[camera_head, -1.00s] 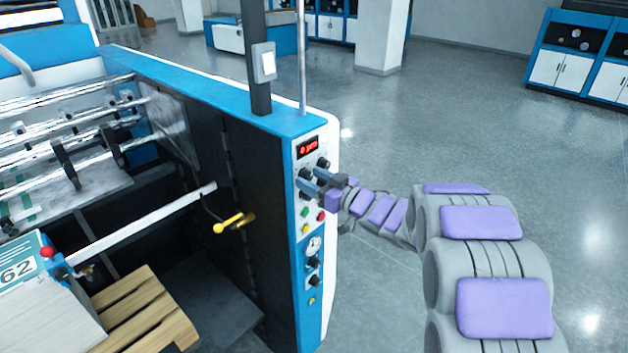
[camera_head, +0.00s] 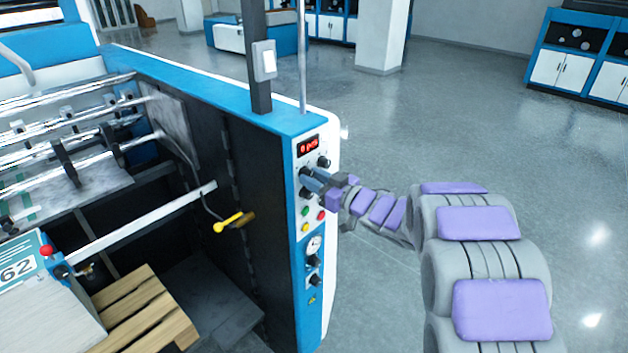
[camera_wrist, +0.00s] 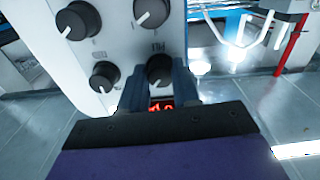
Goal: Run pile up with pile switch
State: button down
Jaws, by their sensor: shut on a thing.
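The machine's control panel (camera_head: 308,240) is a blue and white upright face with a red lit display (camera_head: 308,146) near its top. My gripper (camera_head: 308,178) reaches the panel from the right, just below the display. In the wrist view my gripper (camera_wrist: 161,84) is shut on a black round knob (camera_wrist: 160,68) with a white pointer line. The fingers hide part of this knob and the display. I cannot read the small labels, so I cannot tell which knob is the pile switch.
Other black knobs (camera_wrist: 104,76) sit close around the held one. A wooden pallet (camera_head: 145,315) lies inside the machine. The floor (camera_head: 420,120) to the right is open.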

jog(key=shift+f+n+b, duration=0.1)
jog(key=shift+n+b, duration=2.8)
jog(key=shift+n, duration=1.2)
jog(key=c, duration=0.8)
grip_release()
jog(key=shift+d, duration=0.1)
jog(key=p+v, duration=0.1)
jog(key=v, duration=1.6)
jog(key=shift+s+d, duration=0.1)
